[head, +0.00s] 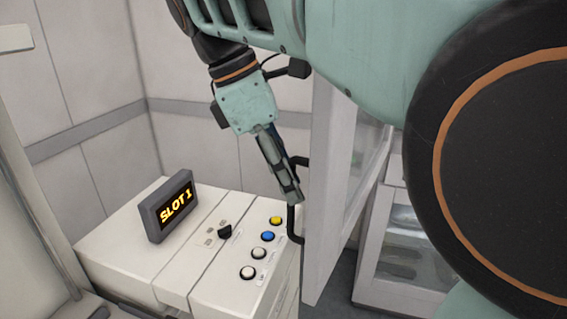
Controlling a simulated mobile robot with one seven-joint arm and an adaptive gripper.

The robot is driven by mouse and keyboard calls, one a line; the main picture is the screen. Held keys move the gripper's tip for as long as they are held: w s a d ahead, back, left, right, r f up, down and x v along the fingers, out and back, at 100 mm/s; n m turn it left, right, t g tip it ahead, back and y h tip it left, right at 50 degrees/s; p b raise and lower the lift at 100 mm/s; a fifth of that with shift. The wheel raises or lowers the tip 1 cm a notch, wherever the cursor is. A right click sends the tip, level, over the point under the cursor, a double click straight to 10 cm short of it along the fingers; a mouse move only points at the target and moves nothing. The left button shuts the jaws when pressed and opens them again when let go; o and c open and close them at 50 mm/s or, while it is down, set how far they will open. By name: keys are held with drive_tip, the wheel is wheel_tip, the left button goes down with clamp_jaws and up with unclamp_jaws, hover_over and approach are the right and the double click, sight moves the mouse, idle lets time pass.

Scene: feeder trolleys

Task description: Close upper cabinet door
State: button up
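The cabinet door (320,190) is a pale-framed panel with a glass pane, standing open and seen nearly edge-on at centre right. Its black bar handle (293,226) is on the door's left side. My gripper (293,194) points down beside the door, and its fingers overlap the middle of the handle in the picture. I cannot tell whether the fingers are closed around the handle or only beside it. My arm hides the top of the door and much of the cabinet behind.
A white console (130,240) stands at lower left, with a "SLOT 1" display (172,205), a black knob (225,231) and several coloured buttons. A glass-fronted lower cabinet (400,285) is at right. Grey floor shows between the door and this cabinet.

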drive_tip(key=shift+d+f, duration=0.25)
drive_tip(key=shift+f, duration=0.45)
drive_tip(key=shift+c, duration=0.4)
clamp_jaws()
